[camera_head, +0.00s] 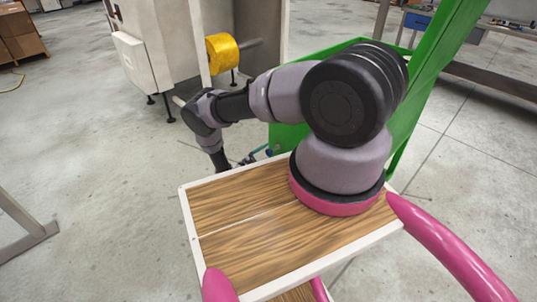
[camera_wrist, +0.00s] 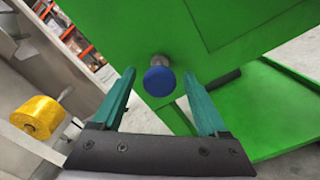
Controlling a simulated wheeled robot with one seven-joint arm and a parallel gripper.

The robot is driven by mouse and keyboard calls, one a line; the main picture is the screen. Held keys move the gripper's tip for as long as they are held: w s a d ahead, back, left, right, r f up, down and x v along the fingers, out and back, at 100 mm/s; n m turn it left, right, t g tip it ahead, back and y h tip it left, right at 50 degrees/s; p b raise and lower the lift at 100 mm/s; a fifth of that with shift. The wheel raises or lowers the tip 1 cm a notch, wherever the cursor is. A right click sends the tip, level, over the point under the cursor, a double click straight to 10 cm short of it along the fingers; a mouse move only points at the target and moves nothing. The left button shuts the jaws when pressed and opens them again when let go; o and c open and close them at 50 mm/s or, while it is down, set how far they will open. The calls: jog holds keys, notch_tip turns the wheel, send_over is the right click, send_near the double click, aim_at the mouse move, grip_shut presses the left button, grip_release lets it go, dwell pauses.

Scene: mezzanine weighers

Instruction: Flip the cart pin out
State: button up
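The cart pin (camera_wrist: 159,79) has a round blue knob on a short metal stem. In the wrist view it sticks out from the green cart panel (camera_wrist: 190,40). My gripper (camera_wrist: 160,87) is open, with one teal finger on each side of the knob and a visible gap to both. Whether the fingertips reach past the knob is hard to tell. In the head view the green cart (camera_head: 425,75) stands behind my arm. My gripper shows there only in small part beside the cart (camera_head: 262,151), and the pin is hidden.
A yellow roll (camera_wrist: 37,117) on a grey machine is at the left of the wrist view, and the machine (camera_head: 185,45) stands at the back in the head view. A workbench (camera_head: 490,75) is at the right. The floor at left is mostly clear.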

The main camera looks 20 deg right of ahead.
jog(key=v, duration=1)
jog(key=shift+a, duration=0.4)
jog(key=shift+s, duration=0.15)
